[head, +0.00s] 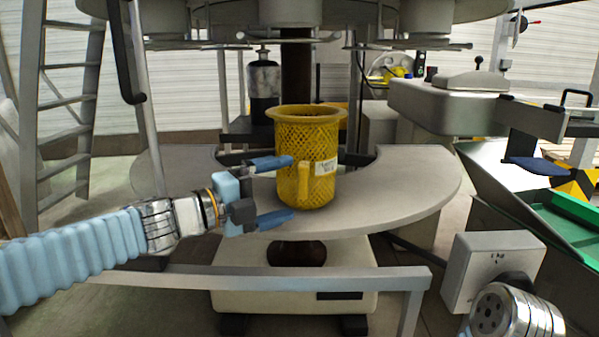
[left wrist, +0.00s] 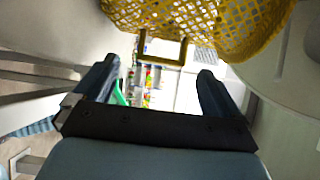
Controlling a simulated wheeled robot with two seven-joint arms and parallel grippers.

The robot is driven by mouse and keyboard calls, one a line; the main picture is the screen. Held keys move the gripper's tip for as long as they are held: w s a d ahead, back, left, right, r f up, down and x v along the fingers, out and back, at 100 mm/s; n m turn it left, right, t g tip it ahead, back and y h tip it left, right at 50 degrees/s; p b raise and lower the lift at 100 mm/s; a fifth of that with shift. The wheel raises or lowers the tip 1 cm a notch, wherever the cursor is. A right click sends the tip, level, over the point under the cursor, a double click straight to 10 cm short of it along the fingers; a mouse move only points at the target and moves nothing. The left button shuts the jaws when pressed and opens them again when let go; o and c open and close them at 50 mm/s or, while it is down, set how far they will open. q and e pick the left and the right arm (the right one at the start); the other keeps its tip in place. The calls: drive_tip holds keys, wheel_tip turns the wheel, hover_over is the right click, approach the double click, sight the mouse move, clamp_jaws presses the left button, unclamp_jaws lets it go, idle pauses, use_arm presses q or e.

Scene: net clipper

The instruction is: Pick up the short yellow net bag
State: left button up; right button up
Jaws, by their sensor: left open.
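A yellow net bag (head: 306,150), shaped like a mesh basket with a flared rim, a side handle and a white label, stands upright on the grey curved table. My left gripper (head: 283,188) comes in from the left, its blue fingers open on the bag's handle side. In the left wrist view, the yellow mesh (left wrist: 200,22) fills the top, and its handle (left wrist: 162,58) hangs between the open fingers (left wrist: 158,90). I cannot tell whether the fingers touch the bag. My right gripper is not in view; only part of my right arm shows at the lower right.
The curved grey table (head: 408,180) has free room right of the bag. A grey rail (head: 270,283) runs in front. A dark post stands behind the bag. A ladder (head: 65,100) stands at the left. A grey box (head: 490,270) and a green-lined tray (head: 570,228) are at the right.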

sight(300, 183)
use_arm(q)
drive_tip(key=x, duration=0.5)
drive_tip(key=shift+d+r, duration=0.1)
drive_tip(key=shift+d, duration=0.05)
drive_tip(key=c, duration=1)
drive_tip(key=shift+c, duration=0.2)
drive_tip(key=shift+r, duration=0.1)
